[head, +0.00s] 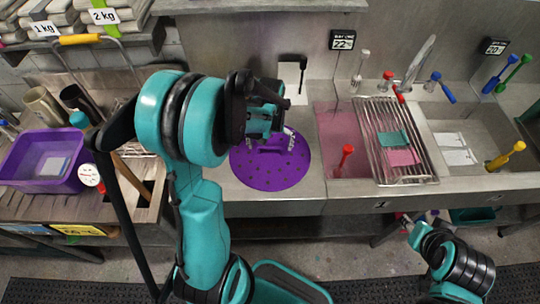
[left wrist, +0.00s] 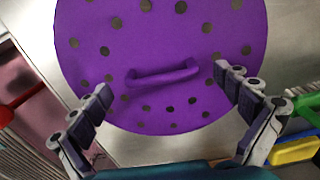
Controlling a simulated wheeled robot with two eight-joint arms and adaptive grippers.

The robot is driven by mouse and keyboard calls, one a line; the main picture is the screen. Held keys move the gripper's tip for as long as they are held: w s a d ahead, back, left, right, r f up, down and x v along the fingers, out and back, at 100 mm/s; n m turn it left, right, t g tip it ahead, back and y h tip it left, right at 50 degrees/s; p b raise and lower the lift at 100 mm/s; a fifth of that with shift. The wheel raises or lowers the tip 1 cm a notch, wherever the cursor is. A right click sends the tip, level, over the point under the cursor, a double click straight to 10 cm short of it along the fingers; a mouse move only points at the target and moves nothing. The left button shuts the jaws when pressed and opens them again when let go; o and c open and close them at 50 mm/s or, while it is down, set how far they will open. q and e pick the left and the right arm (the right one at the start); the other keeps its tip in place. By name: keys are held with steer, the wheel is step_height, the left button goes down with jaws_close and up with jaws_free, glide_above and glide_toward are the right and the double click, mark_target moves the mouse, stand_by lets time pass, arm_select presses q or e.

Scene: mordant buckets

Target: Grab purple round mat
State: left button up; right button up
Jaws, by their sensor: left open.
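The purple round mat (head: 270,174) lies flat on the steel counter left of the sink. It is dotted with dark holes and has a raised purple handle, which shows in the left wrist view (left wrist: 163,75). My left gripper (head: 285,137) is over the far part of the mat and hides some of it in the head view. In the left wrist view its two fingers (left wrist: 162,82) are spread wide on either side of the handle, with nothing between them gripped. My right arm shows at the lower right of the head view, and its gripper's fingers are too small to make out.
A sink with pinkish liquid (head: 340,130) and a wire rack (head: 393,140) holding teal and pink cloths are right of the mat. A purple tub (head: 42,160) stands at the left. A red-handled tool (head: 345,155) leans in the sink.

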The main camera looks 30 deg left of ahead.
arm_select(q)
steer(key=shift+f, duration=0.55)
steer(key=c, duration=1.3)
steer(key=shift+r, duration=0.2)
steer(key=shift+c, duration=0.2)
